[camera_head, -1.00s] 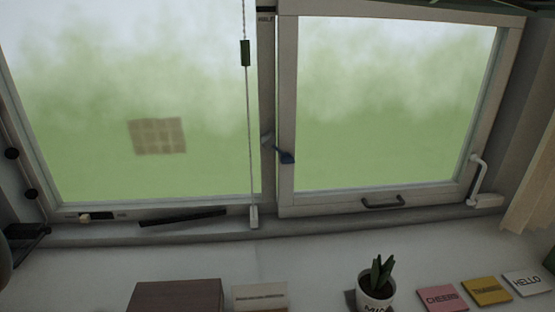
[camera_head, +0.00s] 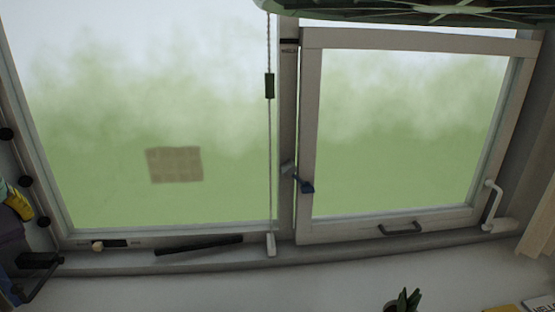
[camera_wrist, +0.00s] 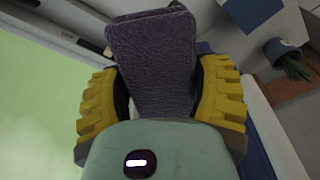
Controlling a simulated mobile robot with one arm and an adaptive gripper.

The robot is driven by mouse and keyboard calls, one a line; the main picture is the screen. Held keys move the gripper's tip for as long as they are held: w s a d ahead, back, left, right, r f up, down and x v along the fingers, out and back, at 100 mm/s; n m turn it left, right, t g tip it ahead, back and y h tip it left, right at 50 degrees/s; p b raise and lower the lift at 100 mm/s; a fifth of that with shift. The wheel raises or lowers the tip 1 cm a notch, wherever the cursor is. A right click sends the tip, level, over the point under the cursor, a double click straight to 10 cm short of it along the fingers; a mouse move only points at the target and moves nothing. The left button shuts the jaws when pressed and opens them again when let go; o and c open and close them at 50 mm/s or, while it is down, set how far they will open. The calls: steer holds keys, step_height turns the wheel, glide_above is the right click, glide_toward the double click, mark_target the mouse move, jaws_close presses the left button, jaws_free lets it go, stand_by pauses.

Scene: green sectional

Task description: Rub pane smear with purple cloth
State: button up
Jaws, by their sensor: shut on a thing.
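The purple cloth (camera_wrist: 152,48) is a dark, folded, textured pad between the yellow fingers of my gripper (camera_wrist: 160,85) in the wrist view. The gripper is shut on it, and the cloth sticks out beyond the fingers. The pane also shows in the wrist view (camera_wrist: 35,95).
A cord (camera_head: 268,150) hangs along the right side of the left pane. A black bar (camera_head: 198,245) lies along the sill. A potted plant (camera_head: 405,301) stands below, with cards to its right.

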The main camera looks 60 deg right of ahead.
steer(key=shift+w+d+f+t+p, duration=0.15)
steer(key=shift+w+d+t+p, duration=0.2)
steer(key=shift+d, duration=0.45)
steer(key=shift+w+d+f+t+p, duration=0.15)
steer(key=shift+w+d+p, duration=0.2)
steer(key=shift+d, duration=0.4)
steer(key=shift+w+d+f+m+t+p, duration=0.15)
steer(key=shift+w+d+f, duration=0.05)
steer(key=shift+d, duration=0.15)
steer(key=shift+w+d+f+m+t+p, duration=0.15)
steer(key=shift+w+d, duration=0.05)
steer(key=shift+d, duration=0.15)
steer(key=shift+d+f, duration=0.1)
steer(key=shift+d, duration=0.1)
